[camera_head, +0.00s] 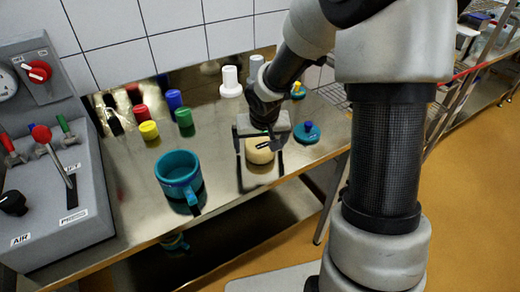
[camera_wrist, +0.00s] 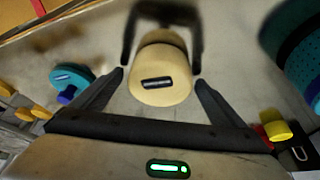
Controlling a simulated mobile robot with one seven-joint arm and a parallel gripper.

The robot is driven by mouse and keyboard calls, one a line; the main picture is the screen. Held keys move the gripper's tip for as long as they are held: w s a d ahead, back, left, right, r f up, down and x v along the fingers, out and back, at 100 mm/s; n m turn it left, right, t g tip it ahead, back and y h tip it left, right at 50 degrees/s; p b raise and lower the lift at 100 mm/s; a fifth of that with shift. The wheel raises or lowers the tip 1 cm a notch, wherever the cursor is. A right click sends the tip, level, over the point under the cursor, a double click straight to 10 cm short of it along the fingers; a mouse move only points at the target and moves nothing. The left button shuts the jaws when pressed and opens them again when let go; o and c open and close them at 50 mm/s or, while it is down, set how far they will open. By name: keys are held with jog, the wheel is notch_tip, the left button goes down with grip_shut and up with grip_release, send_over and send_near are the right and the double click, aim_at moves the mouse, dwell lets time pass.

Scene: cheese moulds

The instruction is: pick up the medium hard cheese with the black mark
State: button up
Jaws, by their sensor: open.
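The cheese (camera_head: 259,155) is a pale yellow round block standing on the steel table, under my gripper. In the wrist view the cheese (camera_wrist: 163,75) shows a black mark (camera_wrist: 158,83) on its top. My gripper (camera_head: 259,163) is open, with its fingers pointing down on either side of the cheese. In the wrist view the fingers (camera_wrist: 160,78) flank the cheese with a gap on each side, so they look apart from it. How far down its sides they reach is hard to tell.
A teal mug-shaped mould (camera_head: 178,172) stands left of the cheese, and a teal lid with a blue knob (camera_head: 306,133) lies close on its right. Several coloured cylinders (camera_head: 149,130) stand behind left. White cylinders (camera_head: 230,82) stand at the back. A grey control box (camera_head: 50,170) is far left.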

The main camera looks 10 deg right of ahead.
aim_at(260, 143)
jog(key=c, duration=1.1)
jog(key=shift+r+p, duration=1.65)
jog(key=shift+r, duration=3.4)
